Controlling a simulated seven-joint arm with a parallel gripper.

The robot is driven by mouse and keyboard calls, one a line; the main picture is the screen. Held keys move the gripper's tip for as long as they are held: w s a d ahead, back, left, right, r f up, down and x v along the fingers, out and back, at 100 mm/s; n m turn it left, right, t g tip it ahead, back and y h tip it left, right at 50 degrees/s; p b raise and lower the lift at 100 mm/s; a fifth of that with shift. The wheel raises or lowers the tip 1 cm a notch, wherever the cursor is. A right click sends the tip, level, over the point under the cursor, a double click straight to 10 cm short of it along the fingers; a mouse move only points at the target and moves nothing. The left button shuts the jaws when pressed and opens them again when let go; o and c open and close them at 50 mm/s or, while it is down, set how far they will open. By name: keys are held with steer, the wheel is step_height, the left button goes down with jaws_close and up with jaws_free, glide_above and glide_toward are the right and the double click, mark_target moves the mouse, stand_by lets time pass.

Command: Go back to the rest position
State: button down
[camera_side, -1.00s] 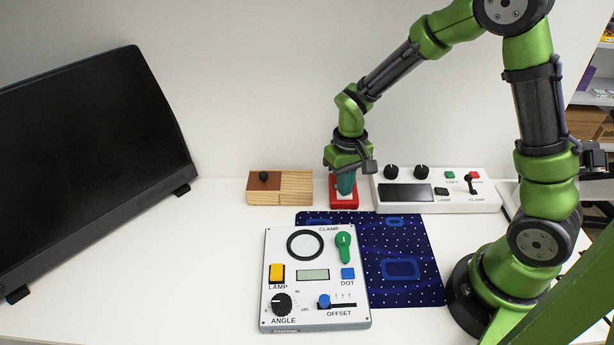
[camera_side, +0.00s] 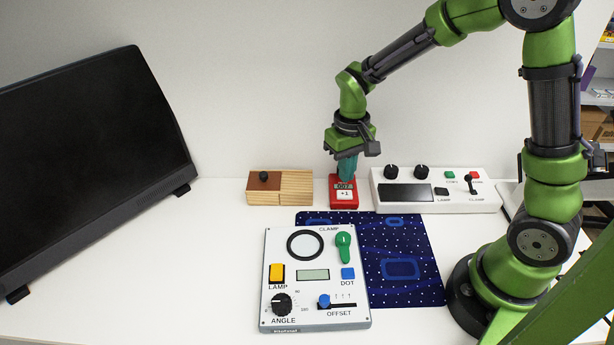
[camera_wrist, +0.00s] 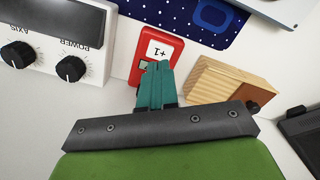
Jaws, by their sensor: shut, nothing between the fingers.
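My gripper (camera_side: 347,167) is shut and empty, its teal fingers pointing down just above the red device (camera_side: 343,200). In the wrist view, my gripper's teal fingers (camera_wrist: 157,68) are together and overlap the near part of the red device (camera_wrist: 171,44). I cannot tell the exact gap between fingertips and device.
A white control box (camera_side: 440,202) with black knobs stands right of the red device, and a wooden box (camera_side: 295,187) stands left. A grey-white panel (camera_side: 315,258) lies in front, partly on a dark blue mat (camera_side: 425,280). A black screen (camera_side: 90,165) stands left.

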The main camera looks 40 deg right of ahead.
steer(key=shift+r, duration=1.75)
steer(key=shift+r, duration=1.2)
stand_by(3.0)
steer(key=s+a+r+m+t+y, duration=0.1)
steer(key=s+a+r+t+y, duration=0.1)
steer(key=s+r+t, duration=0.5)
steer(key=shift+s+a+r, duration=0.65)
steer(key=shift+s+r, duration=1.25)
steer(key=shift+s, duration=1.1)
